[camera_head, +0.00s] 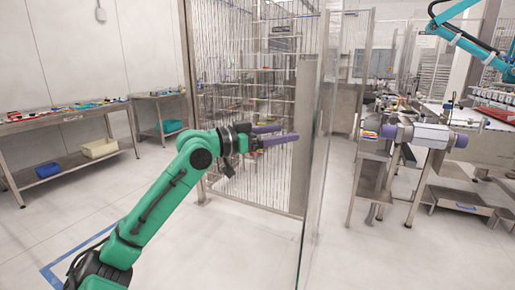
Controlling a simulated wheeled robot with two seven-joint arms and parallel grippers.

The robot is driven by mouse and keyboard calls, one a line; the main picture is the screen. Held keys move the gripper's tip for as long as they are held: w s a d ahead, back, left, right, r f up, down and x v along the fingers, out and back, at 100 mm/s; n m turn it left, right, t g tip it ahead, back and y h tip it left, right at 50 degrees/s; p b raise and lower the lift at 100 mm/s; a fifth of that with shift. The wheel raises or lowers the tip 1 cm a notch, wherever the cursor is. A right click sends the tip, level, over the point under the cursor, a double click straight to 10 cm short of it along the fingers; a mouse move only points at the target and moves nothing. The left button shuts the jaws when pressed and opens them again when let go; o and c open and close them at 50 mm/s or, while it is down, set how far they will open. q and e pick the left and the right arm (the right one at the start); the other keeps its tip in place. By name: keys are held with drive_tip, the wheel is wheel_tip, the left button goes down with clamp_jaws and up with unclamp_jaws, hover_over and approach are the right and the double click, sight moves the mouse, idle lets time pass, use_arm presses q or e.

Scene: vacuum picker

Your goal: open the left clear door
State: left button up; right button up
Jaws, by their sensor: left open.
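A clear door panel (318,180) stands upright in the middle of the head view, seen nearly edge-on, with its edges running from the top down to the floor. I cannot make out a handle on it. My left gripper (291,133) is on the end of the green arm, left of the panel. Its two purple fingers are apart and point right toward the panel. Nothing shows between them, and I cannot tell whether the tips touch the panel. My right gripper is not seen.
A wire-mesh fence (245,90) with a metal post stands behind my gripper. Steel workbenches (60,122) line the left wall. At right are a metal table (372,150), a grey cylinder with purple ends (425,135) and a teal arm (462,38).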

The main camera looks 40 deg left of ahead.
use_arm(q)
drive_tip(key=b+v, duration=0.1)
drive_tip(key=v, duration=0.5)
drive_tip(key=shift+s, duration=0.35)
drive_tip(key=shift+d+r, duration=0.15)
